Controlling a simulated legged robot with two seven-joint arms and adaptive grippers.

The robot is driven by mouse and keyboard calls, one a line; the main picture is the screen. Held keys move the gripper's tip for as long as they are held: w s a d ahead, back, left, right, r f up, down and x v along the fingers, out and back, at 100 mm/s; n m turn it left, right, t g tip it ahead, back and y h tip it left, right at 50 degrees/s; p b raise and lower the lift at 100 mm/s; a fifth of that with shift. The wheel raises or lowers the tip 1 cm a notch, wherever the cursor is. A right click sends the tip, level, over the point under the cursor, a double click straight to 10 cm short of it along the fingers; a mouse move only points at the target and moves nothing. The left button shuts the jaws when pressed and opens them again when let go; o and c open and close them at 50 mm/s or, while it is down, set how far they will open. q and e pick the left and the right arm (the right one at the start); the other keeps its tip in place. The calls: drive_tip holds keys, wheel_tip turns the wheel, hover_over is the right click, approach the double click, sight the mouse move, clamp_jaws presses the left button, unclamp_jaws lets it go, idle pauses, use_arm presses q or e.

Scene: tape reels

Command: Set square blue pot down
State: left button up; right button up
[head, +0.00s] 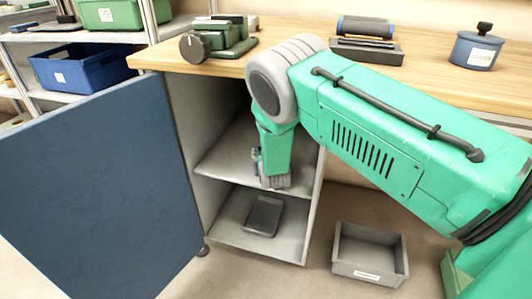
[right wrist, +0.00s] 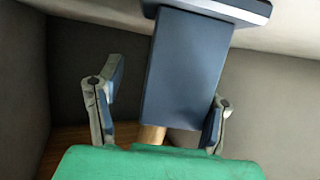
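A dark slate-blue, flat-sided object (right wrist: 185,70) with a wider plate at its top fills the middle of the right wrist view. It may be the square blue pot, but I cannot be sure. A short wooden piece (right wrist: 151,135) shows below it. My right gripper (right wrist: 160,105) has its fingers apart, one on each side of the object. A gap shows at the left finger; the right finger overlaps the object's lower right edge. In the head view, my right gripper (head: 272,180) points down inside the open cabinet. My left gripper is not in view.
The cabinet's lower shelf (head: 235,200) holds a dark flat item (head: 263,215). The blue door (head: 95,190) stands open at left. A grey bin (head: 370,252) sits on the floor. A round blue lidded pot (head: 478,46) stands on the wooden top (head: 430,75).

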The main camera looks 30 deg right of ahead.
drive_tip(key=shift+a+r, duration=0.1)
drive_tip(key=shift+a, duration=0.1)
drive_tip(key=shift+s+a+r+p, duration=0.8)
drive_tip(key=shift+s+a+r, duration=0.05)
drive_tip(key=shift+a+r, duration=0.2)
drive_tip(key=s+d+p+v, duration=0.1)
drive_tip(key=p+v, duration=0.3)
drive_tip(key=v, duration=0.5)
drive_tip(key=s+a+f+n+g+y, duration=0.25)
drive_tip(key=s+f, duration=0.25)
drive_tip(key=s, duration=0.4)
drive_tip(key=s+a+f+n+g+y, duration=0.1)
drive_tip(key=s+f+g, duration=0.35)
drive_tip(key=s, duration=0.45)
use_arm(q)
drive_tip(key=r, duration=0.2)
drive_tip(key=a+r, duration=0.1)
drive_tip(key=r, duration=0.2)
use_arm(e)
drive_tip(key=s+a+n+g+y, duration=0.1)
drive_tip(key=s+a+g, duration=0.1)
drive_tip(key=s, duration=0.7)
drive_tip(key=s+a+f+n+g+y, duration=0.1)
drive_tip(key=s+a+g, duration=0.1)
drive_tip(key=s, duration=0.8)
drive_tip(key=shift+a+g, duration=0.4)
drive_tip(key=shift+n+y, duration=0.25)
